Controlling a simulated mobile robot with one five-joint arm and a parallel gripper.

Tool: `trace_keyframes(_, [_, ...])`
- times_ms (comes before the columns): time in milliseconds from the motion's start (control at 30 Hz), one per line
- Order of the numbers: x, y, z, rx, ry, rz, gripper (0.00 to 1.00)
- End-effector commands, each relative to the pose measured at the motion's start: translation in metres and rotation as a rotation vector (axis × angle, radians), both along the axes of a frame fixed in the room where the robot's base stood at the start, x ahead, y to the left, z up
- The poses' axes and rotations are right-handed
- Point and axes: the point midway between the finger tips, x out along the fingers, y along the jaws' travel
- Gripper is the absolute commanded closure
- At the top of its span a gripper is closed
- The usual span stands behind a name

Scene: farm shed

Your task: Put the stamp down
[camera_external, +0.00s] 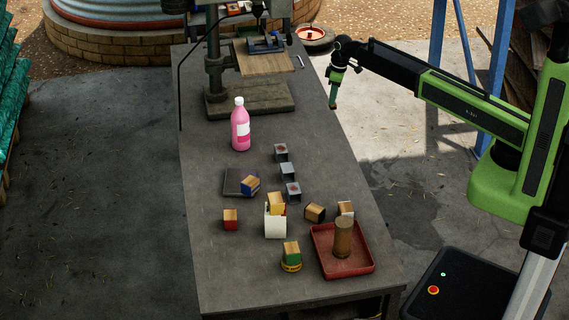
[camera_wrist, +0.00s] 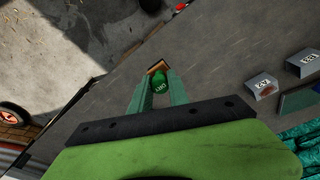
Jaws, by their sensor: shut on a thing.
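My gripper (camera_external: 333,98) is at the table's right edge in the external view, raised above the tabletop. Its green fingers are shut on the stamp. In the wrist view, the stamp (camera_wrist: 158,77) shows as a green rounded part with small white lettering between the fingertips (camera_wrist: 159,88), with a wooden part just beyond. In the external view only a small brown end of the stamp (camera_external: 332,105) shows below the fingers. Most of it is hidden by them.
Tabletop (camera_external: 215,255) holds a pink bottle (camera_external: 240,130), several grey metal blocks (camera_external: 287,171), a dark flat pad (camera_external: 234,179), coloured wooden blocks (camera_external: 230,220), and a red tray (camera_external: 325,262) with a wooden cylinder (camera_external: 343,238). A drill press (camera_external: 216,65) stands behind. The right middle is clear.

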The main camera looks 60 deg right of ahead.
Motion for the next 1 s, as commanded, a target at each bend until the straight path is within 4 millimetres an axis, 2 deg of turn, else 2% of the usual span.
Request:
trace_keyframes(33, [0.011,0.012,-0.018,0.0,0.0,0.004,1.0])
trace_keyframes(100, [0.022,0.026,-0.029,0.0,0.0,0.003,1.0])
trace_keyframes(300, [0.04,0.052,-0.043,0.0,0.0,0.001,1.0])
trace_keyframes(533, [0.041,0.056,-0.047,0.0,0.0,0.0,1.0])
trace_keyframes(767, [0.041,0.055,-0.085,0.0,0.0,0.0,1.0])
trace_keyframes(1000, [0.041,0.055,-0.082,0.0,0.0,0.0,1.0])
